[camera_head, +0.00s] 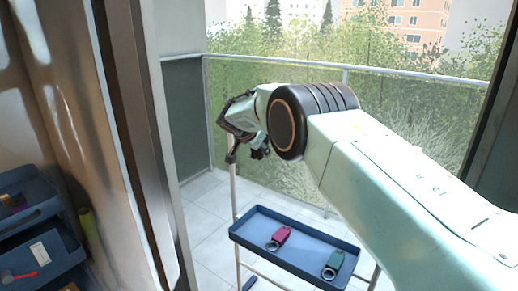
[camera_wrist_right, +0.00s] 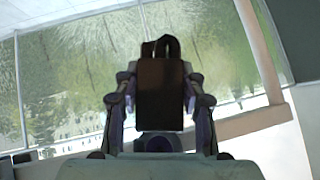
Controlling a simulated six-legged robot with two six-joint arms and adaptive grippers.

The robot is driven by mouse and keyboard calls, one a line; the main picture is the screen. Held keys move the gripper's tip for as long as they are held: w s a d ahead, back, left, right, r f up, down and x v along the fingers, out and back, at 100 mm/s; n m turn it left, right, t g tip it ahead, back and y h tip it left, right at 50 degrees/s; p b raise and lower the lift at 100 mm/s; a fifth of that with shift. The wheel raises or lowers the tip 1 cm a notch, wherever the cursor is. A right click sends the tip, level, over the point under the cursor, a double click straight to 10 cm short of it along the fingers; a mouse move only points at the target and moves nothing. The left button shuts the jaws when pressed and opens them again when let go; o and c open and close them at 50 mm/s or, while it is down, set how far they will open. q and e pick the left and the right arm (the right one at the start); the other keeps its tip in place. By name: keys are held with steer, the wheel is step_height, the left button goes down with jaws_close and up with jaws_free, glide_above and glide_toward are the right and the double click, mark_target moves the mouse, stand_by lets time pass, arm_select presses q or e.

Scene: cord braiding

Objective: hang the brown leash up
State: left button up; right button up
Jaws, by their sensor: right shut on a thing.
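My right gripper (camera_head: 236,122) is raised above the left end of a blue tray, near the top of a thin upright pole (camera_head: 234,190). In the right wrist view, the gripper (camera_wrist_right: 160,88) is shut on the brown leash (camera_wrist_right: 160,98), a dark brown folded piece with a loop at its top, held upright between the two fingers. In the head view I cannot make the leash out clearly against the dark fingers. I cannot tell whether it touches the pole. My left gripper is not in view.
The blue tray (camera_head: 250,236) holds a red piece (camera_head: 281,236) and a green piece (camera_head: 334,262), each with a ring. A blue shelf unit (camera_head: 40,215) stands at the left, beyond a door frame (camera_head: 140,150). A glass balcony railing (camera_head: 300,190) is behind.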

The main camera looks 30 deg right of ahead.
steer(key=shift+f, duration=0.1)
stand_by(0.5)
steer(key=o, duration=1.3)
steer(key=shift+c, duration=0.2)
steer(key=o, duration=0.3)
steer(key=b+v, duration=0.2)
steer(key=v, duration=0.4)
steer(key=shift+b, duration=0.35)
